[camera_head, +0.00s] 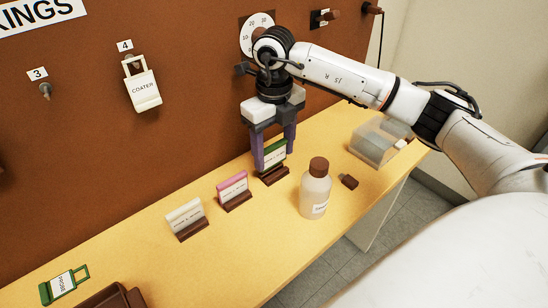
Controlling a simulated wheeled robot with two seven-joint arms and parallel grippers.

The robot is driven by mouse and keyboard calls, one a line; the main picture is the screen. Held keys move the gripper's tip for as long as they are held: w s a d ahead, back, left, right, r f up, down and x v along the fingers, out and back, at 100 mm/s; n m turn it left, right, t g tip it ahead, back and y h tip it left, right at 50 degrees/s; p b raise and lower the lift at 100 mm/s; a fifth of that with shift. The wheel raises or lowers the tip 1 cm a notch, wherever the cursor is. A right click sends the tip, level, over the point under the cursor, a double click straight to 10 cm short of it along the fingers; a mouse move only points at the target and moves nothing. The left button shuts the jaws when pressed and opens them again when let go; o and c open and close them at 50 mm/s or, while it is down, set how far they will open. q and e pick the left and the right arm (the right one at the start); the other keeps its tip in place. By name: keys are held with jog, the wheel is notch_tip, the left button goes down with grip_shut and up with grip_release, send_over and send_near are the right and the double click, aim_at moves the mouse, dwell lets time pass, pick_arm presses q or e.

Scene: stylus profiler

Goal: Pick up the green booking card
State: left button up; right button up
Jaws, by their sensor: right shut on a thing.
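The green booking card (275,151) stands upright in a small dark holder (274,176) on the yellow bench. My right gripper (273,158) points down from above, its two purple fingers on either side of the card, shut on it. The card still appears to be in or right at its holder; the fingers hide part of it. My left gripper is not in view.
A pink card (233,187) and a cream card (185,216) stand in holders to the left. A brown-capped bottle (315,190) stands close at right, near a small dark block (349,181) and a clear box (380,141). A green tag (63,285) lies front left. The brown board (190,110) rises behind.

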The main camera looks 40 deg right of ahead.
aim_at(272, 147)
jog(key=r, duration=0.2)
jog(key=a+r, duration=0.1)
jog(key=r, duration=0.1)
jog(key=shift+s, duration=0.15)
jog(key=s+a+b, duration=0.1)
jog(key=s+a, duration=0.3)
jog(key=a, duration=0.3)
jog(key=s+a+b, duration=0.1)
jog(key=s+a, duration=0.3)
jog(key=a, duration=0.4)
jog(key=o, duration=0.3)
jog(key=c, duration=0.8)
